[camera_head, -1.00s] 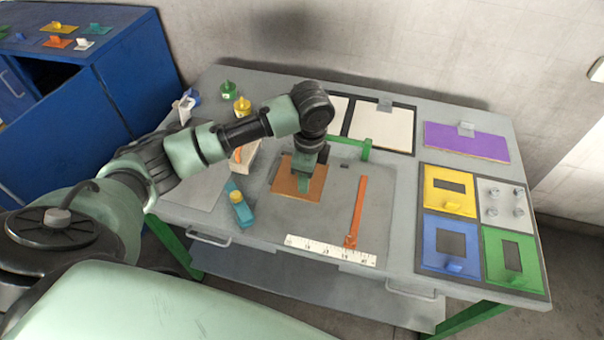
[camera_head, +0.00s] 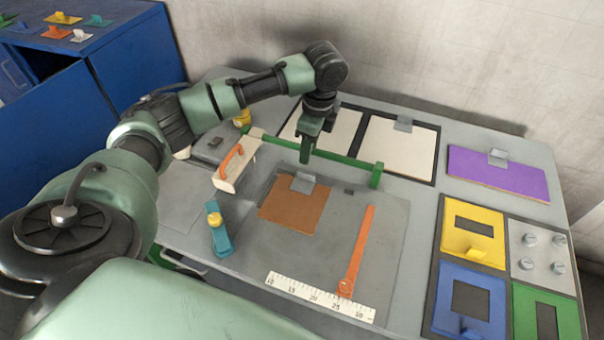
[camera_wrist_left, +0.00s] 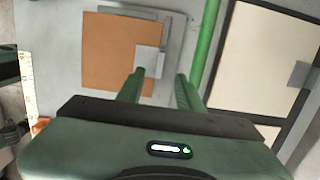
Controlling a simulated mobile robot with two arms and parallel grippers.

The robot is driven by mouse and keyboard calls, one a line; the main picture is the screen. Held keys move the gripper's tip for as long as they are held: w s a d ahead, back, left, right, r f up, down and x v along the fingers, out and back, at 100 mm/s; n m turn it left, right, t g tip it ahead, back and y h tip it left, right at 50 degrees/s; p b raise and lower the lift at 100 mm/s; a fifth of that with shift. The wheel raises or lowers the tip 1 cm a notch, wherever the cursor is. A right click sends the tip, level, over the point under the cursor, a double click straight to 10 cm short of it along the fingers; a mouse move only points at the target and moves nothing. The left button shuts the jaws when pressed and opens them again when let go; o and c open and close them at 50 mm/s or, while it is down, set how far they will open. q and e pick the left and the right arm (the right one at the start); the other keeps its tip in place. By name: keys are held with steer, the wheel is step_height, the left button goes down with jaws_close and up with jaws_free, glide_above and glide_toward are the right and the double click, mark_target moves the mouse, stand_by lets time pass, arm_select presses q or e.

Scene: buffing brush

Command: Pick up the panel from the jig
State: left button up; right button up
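The brown panel (camera_head: 294,207) lies flat on the grey jig plate (camera_head: 375,262), with a grey tab (camera_head: 304,183) at its far edge. In the left wrist view the panel (camera_wrist_left: 108,45) and its tab (camera_wrist_left: 149,61) show ahead of the fingers. My left gripper (camera_head: 306,158) is above and just beyond the panel's far edge, near the green bar, apart from the panel. In the wrist view its two fingers (camera_wrist_left: 159,80) stand apart with nothing between them. My right gripper is not in view.
A green bar (camera_head: 345,168) runs behind the panel. An orange strip (camera_head: 357,250) and white ruler (camera_head: 318,297) lie right and front. A teal tool (camera_head: 219,235) and a block with an orange handle (camera_head: 237,170) are left. White panels (camera_head: 398,146) lie behind.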

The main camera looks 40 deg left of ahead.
mark_target(307, 173)
arm_select(q)
steer(key=f, duration=0.2)
steer(key=w+f, duration=0.1)
steer(key=shift+a+f, duration=0.1)
steer(key=shift+f, duration=0.25)
steer(key=shift+s+f, duration=0.15)
steer(key=shift+f, duration=0.2)
steer(key=f, duration=0.1)
steer(key=f+p, duration=0.1)
steer(key=f, duration=0.2)
steer(key=shift+s+a+f+p, duration=0.15)
steer(key=shift+s+f+p, duration=0.15)
steer(key=shift+f, duration=0.1)
jaws_close()
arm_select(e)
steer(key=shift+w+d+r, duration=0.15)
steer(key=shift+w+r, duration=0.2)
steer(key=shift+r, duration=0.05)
